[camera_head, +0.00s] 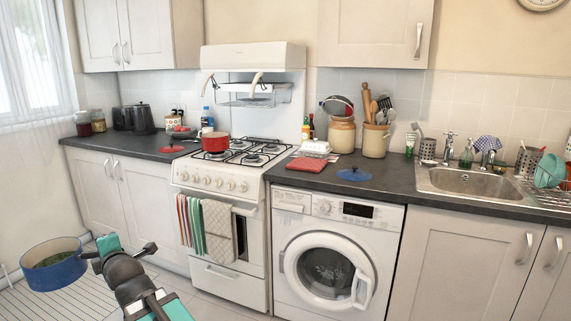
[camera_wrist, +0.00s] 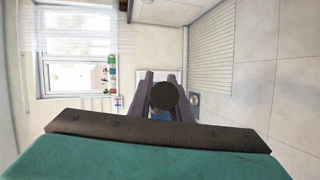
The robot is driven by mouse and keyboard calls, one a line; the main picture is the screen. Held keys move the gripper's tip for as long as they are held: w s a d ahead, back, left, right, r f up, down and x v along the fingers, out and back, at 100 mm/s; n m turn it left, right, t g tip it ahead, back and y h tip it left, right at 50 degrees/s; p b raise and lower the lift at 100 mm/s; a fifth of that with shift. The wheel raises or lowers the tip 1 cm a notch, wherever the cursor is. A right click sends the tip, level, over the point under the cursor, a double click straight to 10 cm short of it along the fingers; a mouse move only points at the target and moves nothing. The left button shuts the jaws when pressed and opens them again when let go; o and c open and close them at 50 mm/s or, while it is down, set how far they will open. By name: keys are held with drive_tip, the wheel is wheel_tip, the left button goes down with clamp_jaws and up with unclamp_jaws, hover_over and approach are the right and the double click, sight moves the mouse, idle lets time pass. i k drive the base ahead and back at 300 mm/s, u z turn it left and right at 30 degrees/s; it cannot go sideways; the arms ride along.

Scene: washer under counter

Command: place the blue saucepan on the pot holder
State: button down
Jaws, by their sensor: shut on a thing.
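The blue saucepan (camera_head: 58,273) is held in the air at the lower left of the head view, upright, with something greenish inside it. My gripper (camera_head: 93,255) is shut on its handle, on the pan's right side. In the wrist view my gripper (camera_wrist: 163,88) has its two fingers on either side of the dark round handle end (camera_wrist: 164,96), and a bit of blue shows below it.
A blue lid (camera_head: 354,174) lies right of the pad, and a white box (camera_head: 315,148) stands behind it. Jars of utensils (camera_head: 375,140) are further back. A red saucepan (camera_head: 215,142) is on the stove (camera_head: 222,190). The washer (camera_head: 335,250) is under the counter (camera_head: 400,188).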

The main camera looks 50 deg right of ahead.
sight(306, 168)
drive_tip(key=u, duration=0.05)
drive_tip(key=i, duration=1)
drive_tip(key=z, duration=0.1)
